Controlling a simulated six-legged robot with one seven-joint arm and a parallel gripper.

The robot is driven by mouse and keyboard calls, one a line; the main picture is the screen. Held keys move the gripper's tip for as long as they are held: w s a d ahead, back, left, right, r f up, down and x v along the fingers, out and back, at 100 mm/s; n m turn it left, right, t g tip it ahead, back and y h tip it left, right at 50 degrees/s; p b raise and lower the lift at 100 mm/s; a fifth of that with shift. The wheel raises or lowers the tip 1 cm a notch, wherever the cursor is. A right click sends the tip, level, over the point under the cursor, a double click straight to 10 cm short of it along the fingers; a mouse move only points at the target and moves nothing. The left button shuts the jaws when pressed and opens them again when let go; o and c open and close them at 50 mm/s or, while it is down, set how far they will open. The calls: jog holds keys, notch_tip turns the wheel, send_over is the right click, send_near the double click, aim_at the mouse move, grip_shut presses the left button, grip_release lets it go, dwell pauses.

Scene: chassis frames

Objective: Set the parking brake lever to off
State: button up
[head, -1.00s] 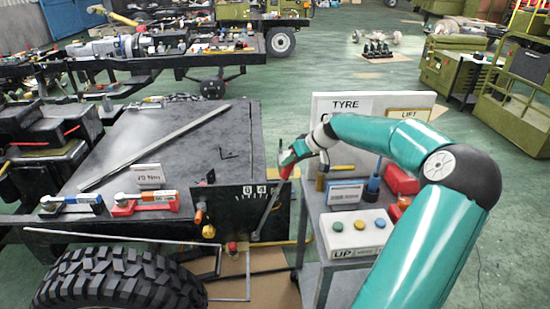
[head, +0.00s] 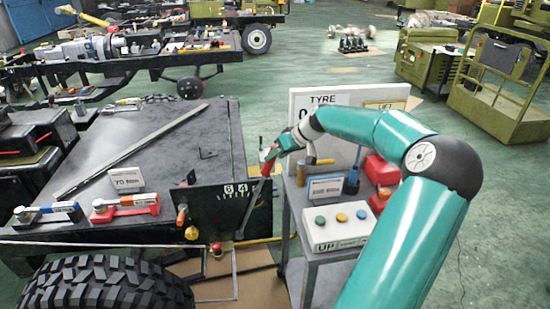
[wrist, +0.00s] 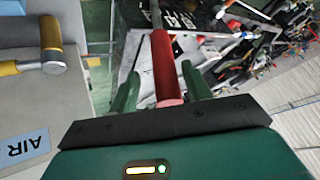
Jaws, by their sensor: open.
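The parking brake lever (head: 252,208) is a grey rod with a red grip, leaning up and to the right beside a black plate (head: 215,212) with white marks at the chassis edge. My gripper (head: 267,156) is at the lever's top end, small in the head view. In the wrist view my gripper (wrist: 160,85) is open, with one green finger on each side of the red grip (wrist: 165,65). The grip lies between the fingers, nearer the right one. Whether either finger touches it I cannot tell.
A grey cart (head: 308,262) stands just right of the lever, carrying a button box (head: 338,226), a hammer and a white TYRE board (head: 310,116). A large tyre (head: 105,284) is at the front left.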

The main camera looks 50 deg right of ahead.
jog(key=v, duration=1.1)
jog(key=shift+r, duration=0.25)
jog(key=shift+s, duration=0.15)
jog(key=w+a+f+n+g+h, duration=0.1)
jog(key=w+a+g, duration=0.15)
jog(key=a, duration=1.05)
jog(key=w+a+f+g+h, duration=0.1)
jog(key=w+a+f+g, duration=0.15)
jog(key=a, duration=0.95)
jog(key=s+a+r+t, duration=0.3)
jog(key=s+a, duration=1.4)
jog(key=a, duration=0.3)
jog(key=shift+r+h, duration=0.15)
jog(key=shift+h, duration=0.25)
